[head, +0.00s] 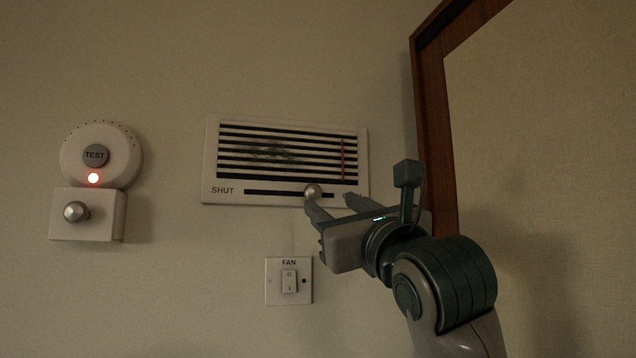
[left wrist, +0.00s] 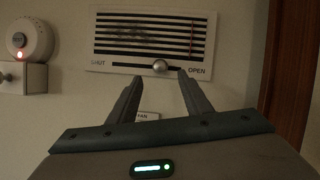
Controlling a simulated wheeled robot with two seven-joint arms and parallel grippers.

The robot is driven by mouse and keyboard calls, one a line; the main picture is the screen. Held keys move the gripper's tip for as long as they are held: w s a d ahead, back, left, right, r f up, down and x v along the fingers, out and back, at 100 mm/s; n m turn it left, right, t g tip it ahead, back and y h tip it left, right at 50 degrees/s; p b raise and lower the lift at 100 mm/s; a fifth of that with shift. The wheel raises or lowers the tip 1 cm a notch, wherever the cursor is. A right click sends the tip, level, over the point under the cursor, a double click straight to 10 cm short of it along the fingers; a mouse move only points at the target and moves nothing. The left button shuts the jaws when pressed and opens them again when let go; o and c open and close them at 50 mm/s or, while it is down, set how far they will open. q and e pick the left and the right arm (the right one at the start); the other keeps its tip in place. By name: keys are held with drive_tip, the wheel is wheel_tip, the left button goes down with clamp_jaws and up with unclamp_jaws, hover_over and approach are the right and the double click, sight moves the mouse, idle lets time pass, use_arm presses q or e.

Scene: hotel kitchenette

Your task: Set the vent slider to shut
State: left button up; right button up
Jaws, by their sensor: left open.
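The white vent (head: 286,160) is on the wall, with dark horizontal slats and a slider slot along its bottom. Its round slider knob (head: 313,190) sits right of the slot's middle. In the left wrist view the knob (left wrist: 160,67) is between the SHUT label (left wrist: 98,63) on the left and the OPEN label (left wrist: 200,71) on the right. My left gripper (head: 332,200) is open just below and in front of the vent. In the left wrist view the knob appears between its two fingertips (left wrist: 159,78); I cannot tell whether either touches it. My right gripper is out of view.
A FAN switch (head: 289,281) is on the wall below the vent. To the left are a round TEST alarm (head: 118,150) with a red light and a white box with a knob (head: 76,211). A wooden frame (head: 431,110) stands right of the vent.

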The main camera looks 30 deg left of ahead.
sight(313, 193)
use_arm(q)
drive_tip(key=p+x, duration=0.3)
drive_tip(key=x, duration=0.4)
drive_tip(key=shift+r, duration=0.1)
drive_tip(key=shift+w+a+r, duration=0.1)
drive_tip(key=shift+w+a, duration=0.25)
drive_tip(key=shift+a, duration=0.05)
clamp_jaws()
drive_tip(key=shift+a, duration=0.1)
